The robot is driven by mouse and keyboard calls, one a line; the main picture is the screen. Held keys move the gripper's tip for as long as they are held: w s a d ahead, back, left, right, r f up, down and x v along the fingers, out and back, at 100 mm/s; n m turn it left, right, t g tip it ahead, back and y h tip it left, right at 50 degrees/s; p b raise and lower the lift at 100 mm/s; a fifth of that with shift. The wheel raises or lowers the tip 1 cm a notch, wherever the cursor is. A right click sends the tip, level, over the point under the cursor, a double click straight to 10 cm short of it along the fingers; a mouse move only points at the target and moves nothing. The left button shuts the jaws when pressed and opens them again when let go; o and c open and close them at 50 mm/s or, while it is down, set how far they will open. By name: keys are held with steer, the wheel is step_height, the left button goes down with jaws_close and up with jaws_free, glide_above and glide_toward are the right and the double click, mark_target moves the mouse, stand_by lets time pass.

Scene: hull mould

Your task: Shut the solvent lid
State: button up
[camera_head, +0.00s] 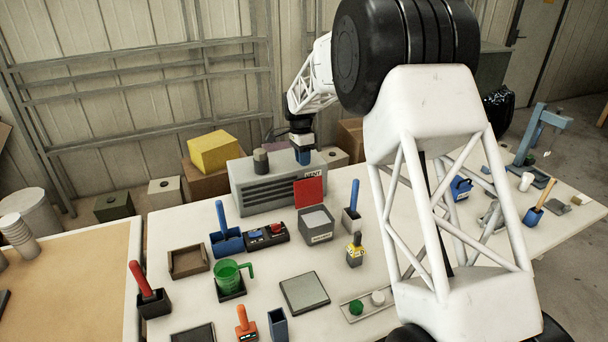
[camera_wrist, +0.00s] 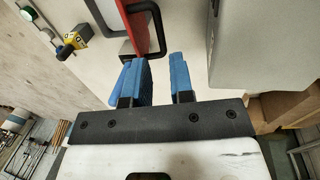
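The solvent box (camera_head: 317,226) is a grey box with a white label on its front, too small to read surely. Its red lid (camera_head: 309,191) stands open, upright at the box's back edge. In the wrist view the lid (camera_wrist: 139,28) shows nearly edge-on at the top, with a black handle beside it.
The grey vent unit (camera_head: 275,181) stands close behind the lid and also fills the right of the wrist view (camera_wrist: 255,45). A blue-handled tool in a holder (camera_head: 352,208) stands right of the box. A red-and-blue switch block (camera_head: 266,235) is left.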

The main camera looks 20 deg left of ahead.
mark_target(307, 190)
steer(key=shift+s+d+f, duration=0.1)
steer(key=shift+d+f, duration=0.05)
steer(key=shift+f, duration=0.8)
steer(key=shift+s+d+f, duration=0.1)
steer(key=shift+s+f, duration=0.05)
steer(key=shift+f, duration=0.85)
steer(key=shift+s+d+f, duration=0.1)
steer(key=shift+d+f, duration=0.05)
steer(key=shift+f, duration=0.8)
steer(key=shift+c, duration=0.2)
jaws_close()
